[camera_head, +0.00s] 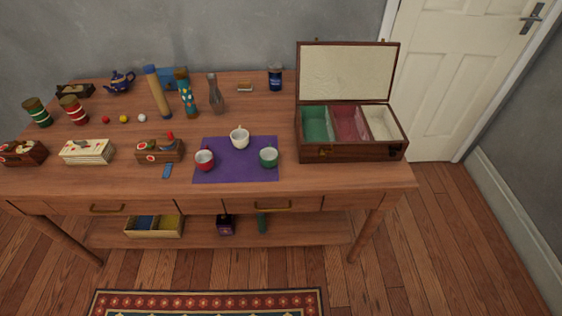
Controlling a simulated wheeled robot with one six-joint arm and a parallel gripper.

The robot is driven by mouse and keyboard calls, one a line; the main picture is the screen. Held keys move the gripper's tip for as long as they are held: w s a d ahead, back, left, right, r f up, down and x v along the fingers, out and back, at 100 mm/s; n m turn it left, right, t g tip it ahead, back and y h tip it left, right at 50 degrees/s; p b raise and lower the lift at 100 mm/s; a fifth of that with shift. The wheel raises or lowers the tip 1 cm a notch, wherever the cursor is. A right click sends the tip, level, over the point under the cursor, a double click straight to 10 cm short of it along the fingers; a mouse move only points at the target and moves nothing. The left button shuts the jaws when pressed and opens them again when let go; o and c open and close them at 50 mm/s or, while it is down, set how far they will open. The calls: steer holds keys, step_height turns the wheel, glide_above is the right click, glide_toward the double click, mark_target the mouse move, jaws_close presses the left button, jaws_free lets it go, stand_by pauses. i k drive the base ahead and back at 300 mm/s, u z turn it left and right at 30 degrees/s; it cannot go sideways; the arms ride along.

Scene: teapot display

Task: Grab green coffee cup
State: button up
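The green coffee cup (268,157) stands upright on the right part of a purple mat (232,173) on the wooden table. Its inside looks pale and it seems empty. A white cup (239,138) stands behind it to the left, and a red cup (204,160) stands at the mat's left side. The three cups are apart from each other. My gripper is not in view.
An open wooden box (352,152) with green, red and cream compartments stands right of the mat. Bottles, tubes, a blue teapot (119,83) and small boxes fill the table's left and back. The table front near the mat is clear. A patterned rug (206,303) lies on the floor.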

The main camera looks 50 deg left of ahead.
mark_target(269, 156)
steer(key=k, duration=0.4)
steer(key=u, duration=1.25)
steer(key=i, duration=0.5)
